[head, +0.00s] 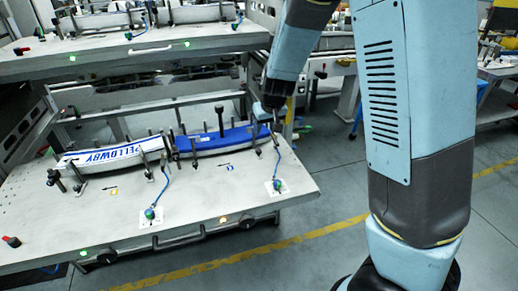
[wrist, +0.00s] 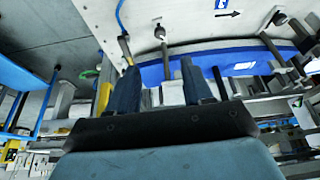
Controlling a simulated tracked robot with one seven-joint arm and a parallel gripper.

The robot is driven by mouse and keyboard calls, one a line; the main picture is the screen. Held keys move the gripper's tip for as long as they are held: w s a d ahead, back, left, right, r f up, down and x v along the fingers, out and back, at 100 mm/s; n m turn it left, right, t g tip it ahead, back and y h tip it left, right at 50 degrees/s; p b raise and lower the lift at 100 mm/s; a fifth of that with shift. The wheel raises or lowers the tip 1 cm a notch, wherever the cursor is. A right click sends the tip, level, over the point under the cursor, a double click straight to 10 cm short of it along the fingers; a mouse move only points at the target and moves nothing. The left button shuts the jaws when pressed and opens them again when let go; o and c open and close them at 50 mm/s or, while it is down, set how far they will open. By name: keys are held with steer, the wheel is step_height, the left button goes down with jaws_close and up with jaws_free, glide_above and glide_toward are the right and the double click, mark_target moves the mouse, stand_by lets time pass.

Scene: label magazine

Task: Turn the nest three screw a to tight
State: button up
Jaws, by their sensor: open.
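The blue curved piece (head: 210,141) lies on the tray (head: 190,210) of the lower level, with upright posts and clamps around it. A blue mark (head: 230,168) with an arrow is on the tray in front of it. My gripper (head: 272,117) is at the right end of this piece, close to the posts there. A dark-headed post (wrist: 159,32) stands just beyond the fingers. I cannot tell which post is screw a, or whether the fingers touch anything.
A white curved piece (head: 108,154) lettered in blue lies to the left, among more posts. Blue cables run to green-topped fittings (head: 150,213) on the tray. An upper tray (head: 130,50) hangs above. Open floor (head: 330,260) with a yellow line lies to the right.

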mark_target(259, 150)
steer(key=x, duration=1.3)
steer(key=shift+a+f, duration=0.1)
steer(key=shift+f, duration=0.2)
jaws_close()
